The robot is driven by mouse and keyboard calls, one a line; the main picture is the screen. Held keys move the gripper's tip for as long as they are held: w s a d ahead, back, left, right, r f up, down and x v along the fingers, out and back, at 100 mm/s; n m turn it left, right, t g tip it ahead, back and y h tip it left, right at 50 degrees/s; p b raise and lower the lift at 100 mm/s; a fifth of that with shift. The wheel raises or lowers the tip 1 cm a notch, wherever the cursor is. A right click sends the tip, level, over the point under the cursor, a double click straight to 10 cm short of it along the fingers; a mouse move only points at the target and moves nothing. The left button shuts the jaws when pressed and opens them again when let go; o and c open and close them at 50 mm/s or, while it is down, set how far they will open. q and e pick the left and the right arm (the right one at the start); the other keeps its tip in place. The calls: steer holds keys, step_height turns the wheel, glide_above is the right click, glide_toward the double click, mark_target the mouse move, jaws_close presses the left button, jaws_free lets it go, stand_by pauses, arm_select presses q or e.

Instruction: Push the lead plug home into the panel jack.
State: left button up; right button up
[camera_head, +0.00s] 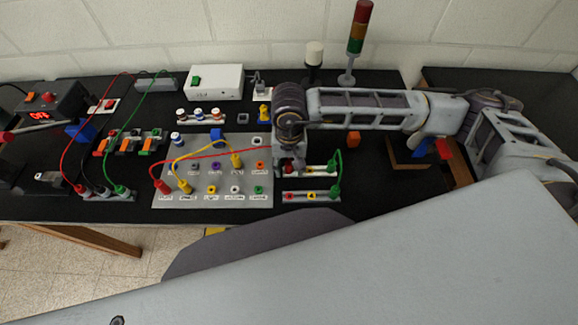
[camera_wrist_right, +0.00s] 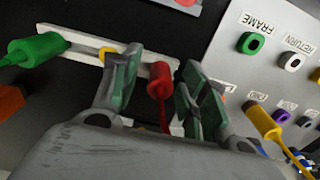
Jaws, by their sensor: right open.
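The grey panel (camera_head: 232,199) holds rows of coloured jacks with labels. A red plug (camera_head: 163,187) stands at its lower left corner, and a red lead runs from there to the right, toward my right gripper (camera_head: 290,168). In the wrist view the right gripper (camera_wrist_right: 160,95) is open, its fingers on either side of another red plug (camera_wrist_right: 158,82). That plug stands at one end of a pale strip (camera_wrist_right: 83,45), its red lead hanging between the fingers. I cannot tell whether either finger touches it. My left gripper is not in view.
Yellow plugs (camera_head: 236,161) stand in the panel, with a yellow lead. A green plug (camera_wrist_right: 35,50) is at the strip's other end. A second strip (camera_head: 310,196) lies closer to the front edge. A power supply (camera_head: 52,103) and its leads are at the left. A signal tower (camera_head: 356,40) stands behind.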

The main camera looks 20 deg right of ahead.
mark_target(289, 163)
steer(key=shift+b, duration=0.55)
stand_by(0.9)
jaws_close()
stand_by(0.3)
steer(key=shift+r+p, duration=0.45)
steer(key=shift+r, duration=2.55)
